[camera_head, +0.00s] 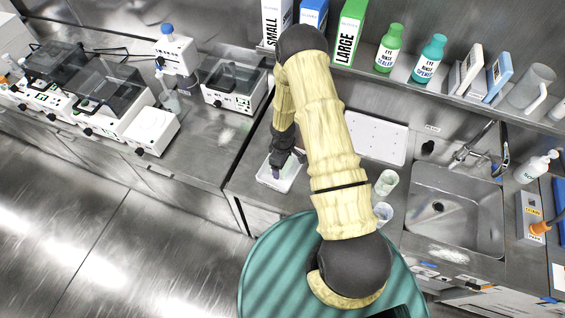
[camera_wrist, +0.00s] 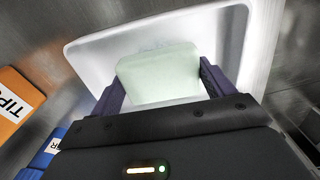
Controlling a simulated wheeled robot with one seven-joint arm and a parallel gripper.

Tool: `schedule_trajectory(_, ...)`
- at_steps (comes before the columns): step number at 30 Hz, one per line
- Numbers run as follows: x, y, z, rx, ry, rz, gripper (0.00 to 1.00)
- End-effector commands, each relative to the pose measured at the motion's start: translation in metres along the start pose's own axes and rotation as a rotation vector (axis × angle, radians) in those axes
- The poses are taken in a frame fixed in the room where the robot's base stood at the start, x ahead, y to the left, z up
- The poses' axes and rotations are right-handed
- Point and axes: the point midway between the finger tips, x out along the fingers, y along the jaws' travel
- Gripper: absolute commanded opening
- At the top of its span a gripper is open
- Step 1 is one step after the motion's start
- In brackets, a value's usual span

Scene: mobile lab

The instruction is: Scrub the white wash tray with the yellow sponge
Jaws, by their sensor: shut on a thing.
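The white wash tray (camera_head: 276,186) lies on the steel counter, left of my arm in the head view. In the wrist view the tray (camera_wrist: 88,58) fills the upper middle, with its raised rim around my fingers. My gripper (camera_head: 284,158) is over the tray, pointing down. In the wrist view my gripper (camera_wrist: 160,76) is shut on a pale, greenish-white block, the sponge (camera_wrist: 158,72); it does not look clearly yellow. The sponge is within the tray's outline. Whether its underside touches the tray floor is hidden. In the head view my gripper mostly covers it.
Two clear cups (camera_head: 386,182) stand right of my arm, before the sink (camera_head: 458,208). A white perforated board (camera_head: 378,138) lies behind. A shelf holds boxes and bottles (camera_head: 390,48). Lab devices (camera_head: 232,88) stand left. An orange box (camera_wrist: 18,95) shows in the wrist view.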

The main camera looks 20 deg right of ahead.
Motion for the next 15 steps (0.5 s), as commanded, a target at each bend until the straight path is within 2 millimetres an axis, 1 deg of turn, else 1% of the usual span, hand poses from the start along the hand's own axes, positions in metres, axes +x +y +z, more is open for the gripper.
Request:
schedule_trajectory(5, -0.001, 0.005, 0.0, 0.001, 0.0, 0.0, 0.63)
schedule_trajectory(12, -0.001, 0.017, 0.0, 0.001, 0.0, 0.0, 0.63)
schedule_trajectory(15, 0.0, 0.018, 0.0, 0.0, 0.0, 0.0, 0.63)
